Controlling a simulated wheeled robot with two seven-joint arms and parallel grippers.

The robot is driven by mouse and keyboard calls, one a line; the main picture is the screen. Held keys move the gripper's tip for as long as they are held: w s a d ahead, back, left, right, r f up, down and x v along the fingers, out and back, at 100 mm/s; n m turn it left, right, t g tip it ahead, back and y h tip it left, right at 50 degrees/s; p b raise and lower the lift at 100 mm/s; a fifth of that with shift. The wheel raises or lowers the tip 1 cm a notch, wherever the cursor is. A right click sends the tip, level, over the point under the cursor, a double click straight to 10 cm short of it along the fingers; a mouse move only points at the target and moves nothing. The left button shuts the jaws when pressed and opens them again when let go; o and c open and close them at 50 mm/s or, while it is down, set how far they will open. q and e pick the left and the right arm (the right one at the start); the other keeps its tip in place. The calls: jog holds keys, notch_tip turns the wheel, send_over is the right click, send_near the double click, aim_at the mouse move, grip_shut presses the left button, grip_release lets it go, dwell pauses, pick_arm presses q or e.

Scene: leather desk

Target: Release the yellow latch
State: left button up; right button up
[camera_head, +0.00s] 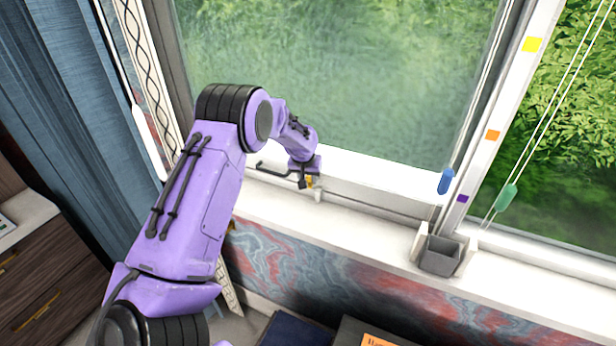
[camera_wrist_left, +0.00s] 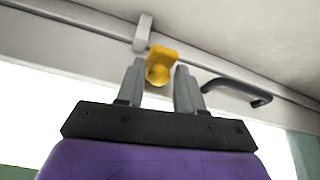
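The yellow latch (camera_wrist_left: 160,66) sits on the window's bottom frame, below a small white block (camera_wrist_left: 143,32) in the left wrist view. My right gripper is not in view.
A dark handle (camera_wrist_left: 238,91) sticks out beside the latch. A grey holder (camera_head: 440,255) stands on the white sill (camera_head: 370,245). A blue pull (camera_head: 446,181) and a green pull (camera_head: 505,198) hang at the right. A blue curtain (camera_head: 62,90) hangs at the left.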

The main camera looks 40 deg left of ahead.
pick_arm(q)
jog(key=shift+w+r+g+h, duration=0.25)
jog(key=shift+w+g+h, duration=0.05)
jog(key=shift+g, duration=0.5)
jog(key=o, duration=0.8)
jog(key=shift+r, duration=0.35)
jog(key=b+v, duration=0.3)
jog(key=v, duration=0.6)
jog(key=shift+r, duration=0.35)
jog(key=shift+s, duration=0.1)
